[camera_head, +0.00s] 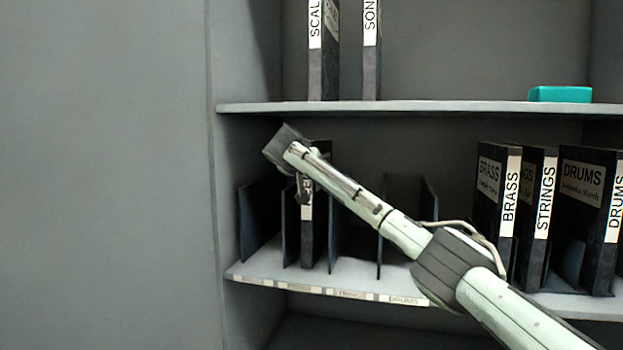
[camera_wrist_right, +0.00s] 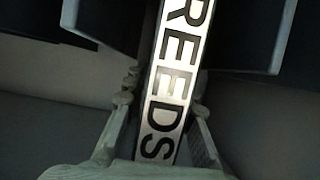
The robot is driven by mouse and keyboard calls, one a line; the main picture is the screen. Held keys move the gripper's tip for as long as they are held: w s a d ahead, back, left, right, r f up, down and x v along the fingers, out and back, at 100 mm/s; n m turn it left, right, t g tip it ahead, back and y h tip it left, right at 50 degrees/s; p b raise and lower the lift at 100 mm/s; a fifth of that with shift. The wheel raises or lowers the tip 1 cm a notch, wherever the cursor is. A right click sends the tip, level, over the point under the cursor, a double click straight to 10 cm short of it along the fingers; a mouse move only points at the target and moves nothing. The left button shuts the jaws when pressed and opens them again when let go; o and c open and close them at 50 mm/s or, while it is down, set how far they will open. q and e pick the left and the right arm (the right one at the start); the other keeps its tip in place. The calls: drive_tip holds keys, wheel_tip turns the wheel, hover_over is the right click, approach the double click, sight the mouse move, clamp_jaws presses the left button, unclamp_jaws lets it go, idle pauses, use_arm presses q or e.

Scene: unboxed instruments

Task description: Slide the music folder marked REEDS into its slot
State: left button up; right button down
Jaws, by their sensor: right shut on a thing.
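The REEDS folder (camera_head: 307,240) is black with a white spine label. It stands upright between two thin dark dividers on the middle shelf; how far in it sits is hard to tell. My right gripper (camera_head: 305,188) is at the upper part of its spine, with my wrist hiding part of it. In the right wrist view, the REEDS label (camera_wrist_right: 178,80) fills the middle, and my right gripper's fingers (camera_wrist_right: 163,115) are shut on the spine from both sides. Dark divider panels (camera_wrist_right: 108,25) show on either side of the folder. My left gripper is not in view.
Empty slots between dividers (camera_head: 430,205) lie right of the folder. BRASS (camera_head: 488,195), STRINGS (camera_head: 530,225) and DRUMS (camera_head: 583,225) folders stand farther right. A shelf (camera_head: 430,107) above carries two folders and a teal box (camera_head: 560,94). A cabinet wall (camera_head: 225,180) is close on the left.

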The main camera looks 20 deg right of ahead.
drive_tip(key=shift+w+d+r, duration=0.1)
drive_tip(key=shift+w+d, duration=0.1)
drive_tip(key=shift+w, duration=0.1)
